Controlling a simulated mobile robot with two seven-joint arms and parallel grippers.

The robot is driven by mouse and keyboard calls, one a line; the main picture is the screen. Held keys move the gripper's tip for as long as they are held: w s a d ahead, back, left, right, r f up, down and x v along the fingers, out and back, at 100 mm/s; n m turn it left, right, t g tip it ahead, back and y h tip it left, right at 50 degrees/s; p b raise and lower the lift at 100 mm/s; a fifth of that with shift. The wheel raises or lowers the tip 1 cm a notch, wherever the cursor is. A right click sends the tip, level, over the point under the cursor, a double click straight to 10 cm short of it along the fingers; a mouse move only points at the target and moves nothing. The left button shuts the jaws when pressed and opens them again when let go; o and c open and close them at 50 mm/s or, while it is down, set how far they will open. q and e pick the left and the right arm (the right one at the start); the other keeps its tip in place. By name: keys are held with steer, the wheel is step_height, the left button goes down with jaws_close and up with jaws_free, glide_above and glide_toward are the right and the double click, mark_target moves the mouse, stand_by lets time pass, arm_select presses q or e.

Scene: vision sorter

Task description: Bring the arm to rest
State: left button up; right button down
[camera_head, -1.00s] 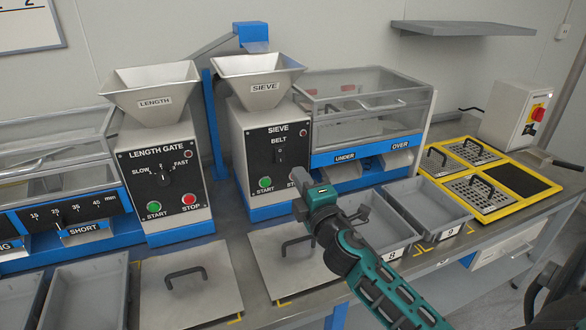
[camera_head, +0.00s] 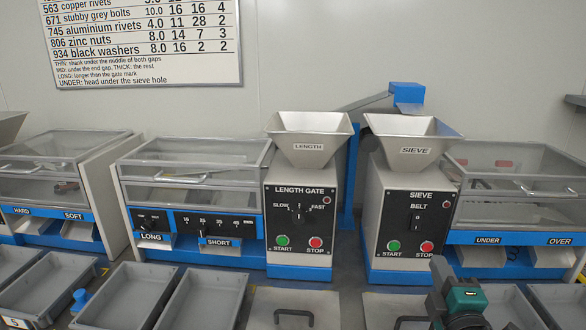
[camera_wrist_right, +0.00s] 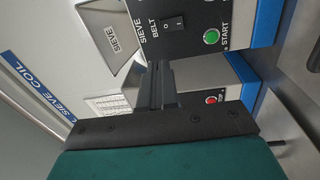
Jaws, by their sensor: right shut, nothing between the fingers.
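My right gripper (camera_head: 439,266) is in front of the sieve machine (camera_head: 405,215), just below its red STOP button (camera_head: 427,247) in the head view. Its dark fingers also show in the right wrist view (camera_wrist_right: 158,85), shut and empty, pointing at the sieve's front panel. The teal wrist part is behind the fingers. Whether the fingers touch the panel cannot be told. My left gripper is in neither view.
The length gate (camera_head: 300,225) stands left of the sieve. Grey trays (camera_head: 205,300) and lidded plates with handles (camera_head: 270,305) line the bench front. A blue knobbed object (camera_head: 81,298) stands at a tray edge. A printed chart (camera_head: 140,45) hangs on the wall.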

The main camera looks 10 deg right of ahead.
steer(key=s+a+f+m+g+y, duration=0.1)
steer(key=s+a+f+m, duration=0.1)
steer(key=f, duration=0.2)
steer(key=s+a+f+m+g+y, duration=0.1)
steer(key=s+a+f, duration=0.1)
steer(key=f, duration=0.2)
steer(key=s+a+f+m+g+y, duration=0.1)
steer(key=s+a+f+m+g, duration=0.1)
steer(key=a+f, duration=0.1)
steer(key=shift+s+f+m+p, duration=0.2)
steer(key=shift+f+m+p, duration=0.15)
steer(key=shift+f, duration=0.55)
steer(key=s+a+f+m+g+y, duration=0.3)
steer(key=s+a+f+m, duration=0.3)
steer(key=s+a+f, duration=0.2)
steer(key=shift+s+a+f+g, duration=0.35)
steer(key=shift+s+f+g, duration=0.1)
steer(key=shift+s, duration=0.6)
steer(key=shift+m+p, duration=0.25)
steer(key=shift+p, duration=0.05)
